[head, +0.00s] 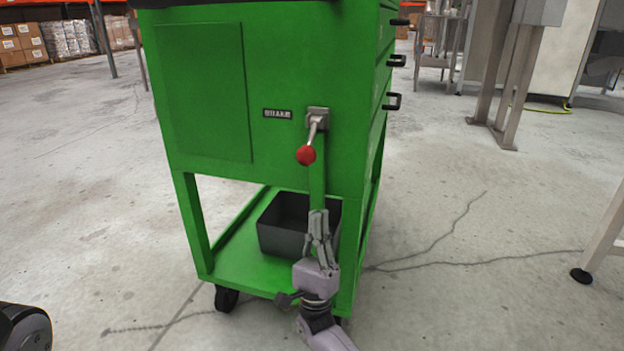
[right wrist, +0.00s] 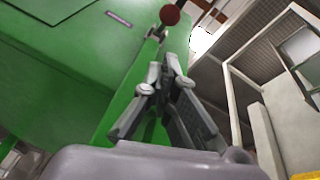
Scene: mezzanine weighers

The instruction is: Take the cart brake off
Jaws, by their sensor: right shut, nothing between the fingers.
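The green cart (head: 210,100) stands in front of me. A brake lever with a red ball knob (head: 306,155) is on its near side, beside a dark label reading BRAKE (head: 277,114). The lever hangs down from a grey bracket (head: 318,115), tilted a little left. My right gripper (head: 319,215) is shut and empty, pointing up, below the knob and apart from it. In the right wrist view the knob (right wrist: 169,14) is at the top, beyond the closed fingers (right wrist: 165,75). My left gripper is not in view.
A black bin (head: 285,228) sits on the cart's lower shelf (head: 235,262). Drawer handles (head: 392,101) stick out on the cart's right side. A metal table leg (head: 602,235) stands at the far right. The concrete floor is open on both sides of the cart.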

